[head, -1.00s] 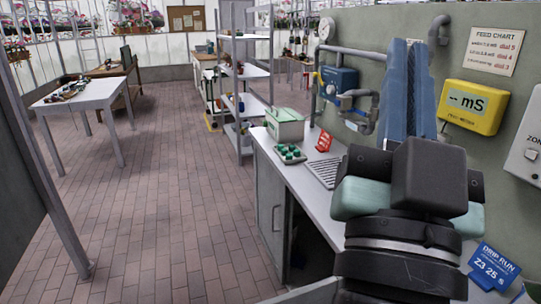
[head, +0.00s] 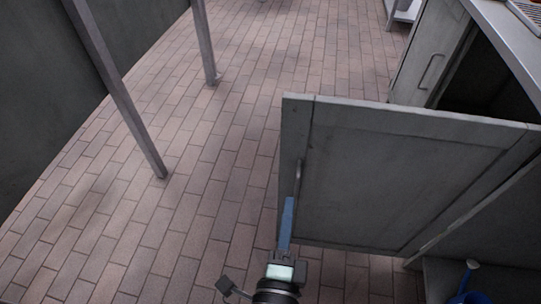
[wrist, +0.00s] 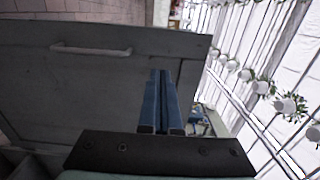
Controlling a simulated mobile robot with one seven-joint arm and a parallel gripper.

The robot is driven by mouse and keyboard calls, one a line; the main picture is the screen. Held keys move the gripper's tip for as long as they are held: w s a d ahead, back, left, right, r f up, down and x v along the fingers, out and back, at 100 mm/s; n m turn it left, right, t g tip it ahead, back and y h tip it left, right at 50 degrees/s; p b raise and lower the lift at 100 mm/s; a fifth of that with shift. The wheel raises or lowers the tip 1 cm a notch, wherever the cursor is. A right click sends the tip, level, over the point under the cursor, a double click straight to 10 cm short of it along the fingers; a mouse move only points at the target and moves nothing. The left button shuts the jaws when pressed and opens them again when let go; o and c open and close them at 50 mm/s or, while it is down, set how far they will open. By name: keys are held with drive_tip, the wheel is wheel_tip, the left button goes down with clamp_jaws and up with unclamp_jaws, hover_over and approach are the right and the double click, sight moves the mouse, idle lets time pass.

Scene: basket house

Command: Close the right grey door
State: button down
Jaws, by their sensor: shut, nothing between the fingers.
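The right grey door (head: 410,185) stands swung wide open from the cabinet in the head view. Its handle (head: 298,170) is near its left, free edge. My gripper (head: 289,202), with blue fingers, is shut and empty at the low part of that edge, just below the handle. In the wrist view the closed fingers (wrist: 160,74) overlap the door's panel (wrist: 60,90), with the handle (wrist: 92,50) up and to their left. I cannot tell whether the fingers touch the door.
The cabinet's left door (head: 425,65) is closed, under a pale worktop (head: 500,40). Table legs (head: 203,45) stand at the left. Brick floor between is clear.

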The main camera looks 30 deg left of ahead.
drive_tip(key=p, duration=0.2)
approach(297, 144)
drive_tip(key=x, duration=0.6)
drive_tip(key=shift+w+a, duration=0.1)
drive_tip(key=shift+w, duration=0.3)
